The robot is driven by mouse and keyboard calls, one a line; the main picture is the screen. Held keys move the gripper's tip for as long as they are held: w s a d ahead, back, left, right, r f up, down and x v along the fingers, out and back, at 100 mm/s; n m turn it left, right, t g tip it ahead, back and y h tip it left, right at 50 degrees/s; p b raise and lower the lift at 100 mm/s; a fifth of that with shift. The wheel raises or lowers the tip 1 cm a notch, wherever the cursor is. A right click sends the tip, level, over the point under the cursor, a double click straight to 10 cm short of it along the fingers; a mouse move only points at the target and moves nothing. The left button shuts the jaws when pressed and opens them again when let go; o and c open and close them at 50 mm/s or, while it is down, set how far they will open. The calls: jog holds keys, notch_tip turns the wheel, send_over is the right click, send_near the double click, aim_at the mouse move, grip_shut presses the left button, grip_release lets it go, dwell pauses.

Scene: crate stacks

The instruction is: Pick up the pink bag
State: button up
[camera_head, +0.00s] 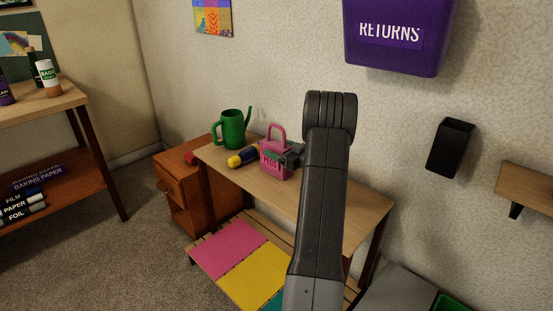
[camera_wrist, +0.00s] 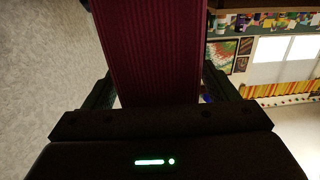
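The pink bag (camera_head: 275,163) stands upright near the back of the wooden bench, its handle loop up and its label partly covered. My gripper (camera_head: 284,158) is at the bag from the right, with a dark finger across its front. In the wrist view, a dark red ribbed face of the bag (camera_wrist: 152,50) fills the space between the fingers of my gripper (camera_wrist: 160,85). The fingers lie along both edges of it. I cannot tell whether they press on it or stand just clear.
A purple returns bin (camera_head: 397,40) hangs on the wall above right. A brown cabinet (camera_head: 177,183) stands left. Coloured mats (camera_head: 228,250) lie in front.

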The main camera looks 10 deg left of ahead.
jog(key=c, duration=1.1)
jog(key=shift+r, duration=0.1)
notch_tip(320, 180, up, 10)
jog(key=p, duration=0.2)
jog(key=shift+p, duration=0.35)
